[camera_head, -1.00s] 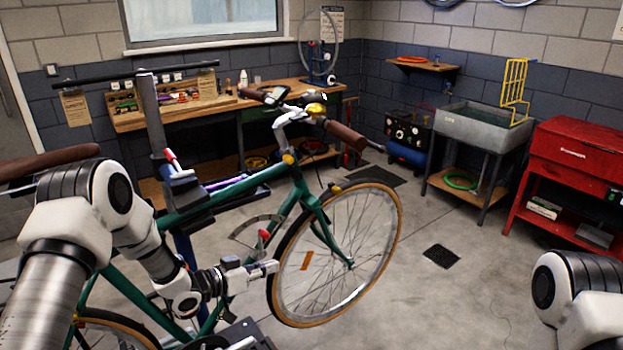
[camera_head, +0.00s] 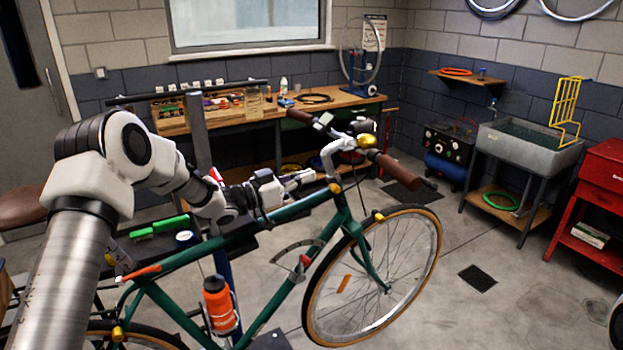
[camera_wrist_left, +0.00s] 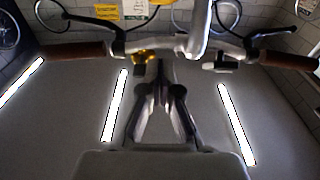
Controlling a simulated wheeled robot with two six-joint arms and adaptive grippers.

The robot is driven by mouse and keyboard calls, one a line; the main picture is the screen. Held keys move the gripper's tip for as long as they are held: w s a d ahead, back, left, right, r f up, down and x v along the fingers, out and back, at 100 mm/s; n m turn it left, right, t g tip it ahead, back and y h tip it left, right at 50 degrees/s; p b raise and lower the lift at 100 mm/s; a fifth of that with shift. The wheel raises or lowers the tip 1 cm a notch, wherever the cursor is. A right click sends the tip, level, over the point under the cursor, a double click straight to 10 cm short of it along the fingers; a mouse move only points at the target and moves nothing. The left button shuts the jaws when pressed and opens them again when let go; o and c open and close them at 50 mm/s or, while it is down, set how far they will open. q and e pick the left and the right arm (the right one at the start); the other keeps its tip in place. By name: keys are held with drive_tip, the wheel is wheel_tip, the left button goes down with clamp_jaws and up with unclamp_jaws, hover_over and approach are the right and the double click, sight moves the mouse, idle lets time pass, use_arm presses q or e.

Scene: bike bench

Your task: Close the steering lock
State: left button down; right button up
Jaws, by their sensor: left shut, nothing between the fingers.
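The green bicycle (camera_head: 285,212) stands clamped to the work stand (camera_head: 199,130). A curved grey metal plate (camera_head: 291,246) with a red-tipped lever (camera_head: 304,261) sits at its frame behind the front wheel; this looks like the steering lock. Whether it is closed is too small to tell. My left gripper (camera_head: 308,176) is shut and empty above the top tube, left of the handlebar stem and well above the plate. In the left wrist view my closed fingers (camera_wrist_left: 162,90) point toward the handlebar (camera_wrist_left: 195,46). The lock does not show there. My right gripper is out of view.
A wooden workbench (camera_head: 240,122) with tools and a wheel stand (camera_head: 362,72) is behind. The front wheel (camera_head: 375,275) and brown grip (camera_head: 398,168) are to the right of my gripper. An orange bottle (camera_head: 219,305) is on the frame. Open floor (camera_head: 500,300) lies at right.

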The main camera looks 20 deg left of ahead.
use_arm(q)
drive_tip(key=r+p, duration=0.1)
drive_tip(key=p, duration=0.2)
hover_over(332, 189)
wheel_tip(332, 189, down, 4)
drive_tip(key=shift+s+a+f+p, duration=0.1)
drive_tip(key=shift+s+a+p, duration=0.05)
drive_tip(key=shift+p, duration=0.55)
drive_tip(key=s+f+b, duration=0.1)
drive_tip(key=s+a+f+b, duration=0.1)
drive_tip(key=b, duration=0.1)
drive_tip(key=shift+a, duration=0.25)
drive_tip(key=shift+s+a+r, duration=0.1)
